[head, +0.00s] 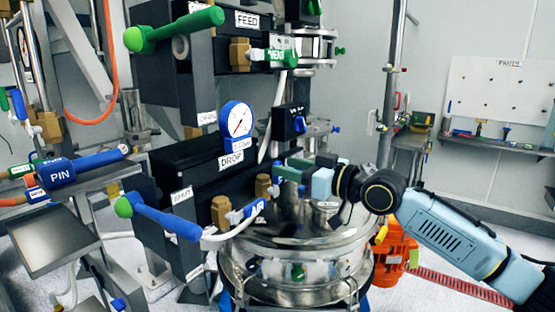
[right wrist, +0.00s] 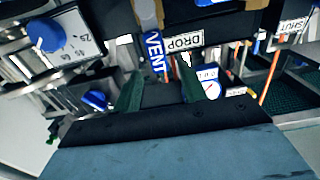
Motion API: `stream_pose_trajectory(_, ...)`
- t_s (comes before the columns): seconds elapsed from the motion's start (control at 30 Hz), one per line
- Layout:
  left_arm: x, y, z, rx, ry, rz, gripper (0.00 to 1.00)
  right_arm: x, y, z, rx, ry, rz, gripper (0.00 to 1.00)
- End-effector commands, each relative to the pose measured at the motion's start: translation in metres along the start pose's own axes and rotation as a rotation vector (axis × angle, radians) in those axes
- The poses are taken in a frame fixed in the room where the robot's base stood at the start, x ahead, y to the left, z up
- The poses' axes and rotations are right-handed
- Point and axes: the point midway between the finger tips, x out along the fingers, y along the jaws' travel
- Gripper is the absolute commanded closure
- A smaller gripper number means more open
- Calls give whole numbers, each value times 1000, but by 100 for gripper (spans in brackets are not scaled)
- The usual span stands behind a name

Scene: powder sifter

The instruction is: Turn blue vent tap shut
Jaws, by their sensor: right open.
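The blue vent tap (right wrist: 153,45) shows in the right wrist view as a blue lever with white VENT lettering. Its lettered end lies just beyond my right gripper (right wrist: 163,90), nearer the left-hand finger. The two green fingers are apart, with no object clearly held between them. I cannot tell whether a finger touches the lever. In the head view my right gripper (head: 286,172) is beside the black DROP block, above the steel vessel. There the blue vent lever is not clearly visible around the gripper. My left gripper is out of view.
The DROP block (head: 190,158) carries a blue-rimmed gauge (head: 237,120). A blue AIR tap (head: 248,211) and a long blue handle (head: 165,217) are below. A green vent tap (head: 275,57) is above. The steel vessel (head: 290,262) stands underneath.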

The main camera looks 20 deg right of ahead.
Motion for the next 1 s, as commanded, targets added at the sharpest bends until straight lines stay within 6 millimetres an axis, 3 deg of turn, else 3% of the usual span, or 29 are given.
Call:
stream_pose_trajectory(0.23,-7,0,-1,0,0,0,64,32,0,-1,-2,-1,-1,58)
stream_pose_trajectory(0.63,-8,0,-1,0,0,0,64,38,0,1,-2,-2,0,60)
stream_pose_trajectory(0.93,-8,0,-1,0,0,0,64,38,0,1,-2,-2,0,99)
stream_pose_trajectory(1.0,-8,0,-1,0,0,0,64,38,0,1,-2,-2,0,100)
